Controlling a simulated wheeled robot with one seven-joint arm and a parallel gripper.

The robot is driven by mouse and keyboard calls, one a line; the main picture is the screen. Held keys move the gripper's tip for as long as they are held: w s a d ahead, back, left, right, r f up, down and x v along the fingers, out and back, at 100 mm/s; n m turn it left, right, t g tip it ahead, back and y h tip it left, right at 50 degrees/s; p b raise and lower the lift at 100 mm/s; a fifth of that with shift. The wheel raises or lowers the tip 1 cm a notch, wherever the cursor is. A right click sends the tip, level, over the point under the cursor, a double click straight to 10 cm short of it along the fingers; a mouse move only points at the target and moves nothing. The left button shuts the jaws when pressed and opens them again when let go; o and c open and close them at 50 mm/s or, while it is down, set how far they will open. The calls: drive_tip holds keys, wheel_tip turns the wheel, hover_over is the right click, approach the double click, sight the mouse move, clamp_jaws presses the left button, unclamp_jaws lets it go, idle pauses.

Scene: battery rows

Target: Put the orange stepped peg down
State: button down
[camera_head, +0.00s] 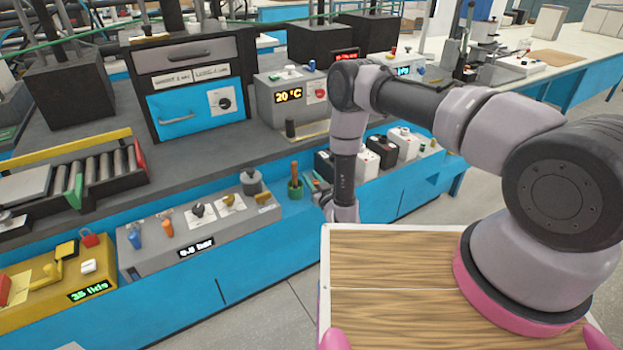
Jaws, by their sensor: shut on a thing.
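My arm reaches out from the right and its forearm hangs down at the centre, in front of the blue-fronted bench. Its last visible part is the wrist, just above the far left corner of the wooden top. My gripper is not visible; the wooden top hides what lies below the wrist. I cannot make out the orange stepped peg anywhere in this view.
A roller rack (100,170) stands left. A wooden top (385,262) fills the lower right.

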drive_tip(key=shift+f, duration=0.15)
drive_tip(key=c, duration=0.9)
unclamp_jaws()
